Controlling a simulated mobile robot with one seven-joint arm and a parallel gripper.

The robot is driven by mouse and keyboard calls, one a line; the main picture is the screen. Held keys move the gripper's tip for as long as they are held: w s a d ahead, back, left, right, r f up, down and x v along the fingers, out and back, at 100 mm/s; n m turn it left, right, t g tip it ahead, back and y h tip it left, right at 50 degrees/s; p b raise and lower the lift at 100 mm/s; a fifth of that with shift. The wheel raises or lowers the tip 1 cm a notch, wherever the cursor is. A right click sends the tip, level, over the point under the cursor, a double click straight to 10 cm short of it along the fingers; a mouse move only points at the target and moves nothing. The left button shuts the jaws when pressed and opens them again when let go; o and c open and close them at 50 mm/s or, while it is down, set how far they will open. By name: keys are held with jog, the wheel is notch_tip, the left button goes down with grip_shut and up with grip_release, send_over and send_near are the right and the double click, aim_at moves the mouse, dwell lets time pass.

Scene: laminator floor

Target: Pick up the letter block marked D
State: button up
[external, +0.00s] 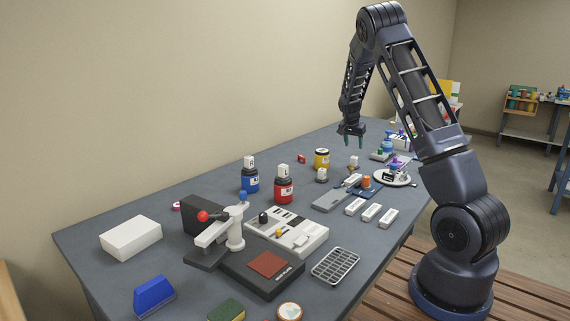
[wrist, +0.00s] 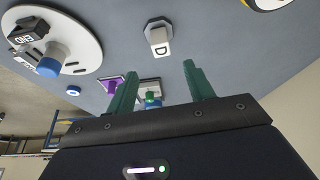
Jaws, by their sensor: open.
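In the wrist view, the white block marked D (wrist: 159,42) sits on a grey, many-sided piece (wrist: 150,24) on the table. My gripper (wrist: 160,70) is open and empty, and the block shows beyond the gap between its two green fingers. The fingers are apart from the block. In the external view, my gripper (external: 353,141) hangs above the far part of the table, pointing down. Small pale blocks stand below it there, but their letters are too small to read.
A yellow jar (external: 321,159) stands near my gripper in the external view. Red (external: 283,190) and blue (external: 249,180) bottles stand nearer. The table (external: 205,173) is crowded along its middle.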

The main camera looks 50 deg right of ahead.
aim_at(354, 157)
jog(key=x, duration=0.5)
jog(key=shift+f, duration=0.25)
jog(key=shift+a+x, duration=0.15)
jog(key=shift+x, duration=1.15)
jog(key=shift+a+x, duration=0.15)
jog(key=shift+x, duration=1.15)
jog(key=shift+w, duration=0.15)
jog(key=shift+c, duration=0.4)
grip_shut()
